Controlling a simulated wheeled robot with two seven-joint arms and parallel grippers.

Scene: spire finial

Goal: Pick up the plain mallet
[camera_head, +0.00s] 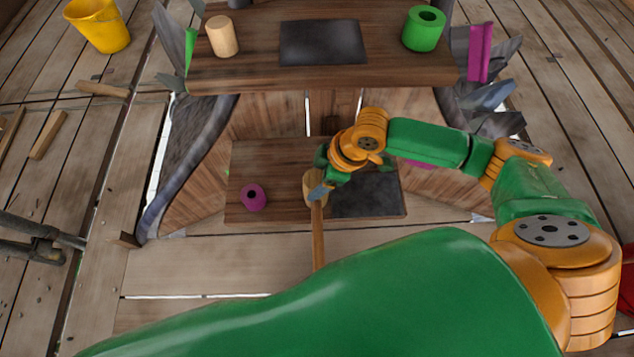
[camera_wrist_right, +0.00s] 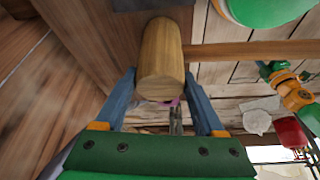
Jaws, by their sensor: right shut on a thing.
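The plain mallet has a pale wooden cylindrical head (camera_head: 311,184) and a long straight handle (camera_head: 318,242). In the head view it is at the lower shelf, with the handle reaching toward me past the front edge. My right gripper (camera_head: 320,190) is shut on the mallet head from the right side. In the right wrist view the head (camera_wrist_right: 160,55) sits between the two blue fingers (camera_wrist_right: 161,88), and the handle (camera_wrist_right: 250,49) runs off to the right. I cannot tell whether the mallet touches the shelf.
The lower shelf (camera_head: 240,172) holds a magenta ring (camera_head: 253,197) and a dark pad (camera_head: 365,197). The upper shelf (camera_head: 270,79) holds a wooden cylinder (camera_head: 222,36), a dark pad (camera_head: 322,42) and a green hollow cylinder (camera_head: 423,29). A yellow bucket (camera_head: 97,27) stands far left.

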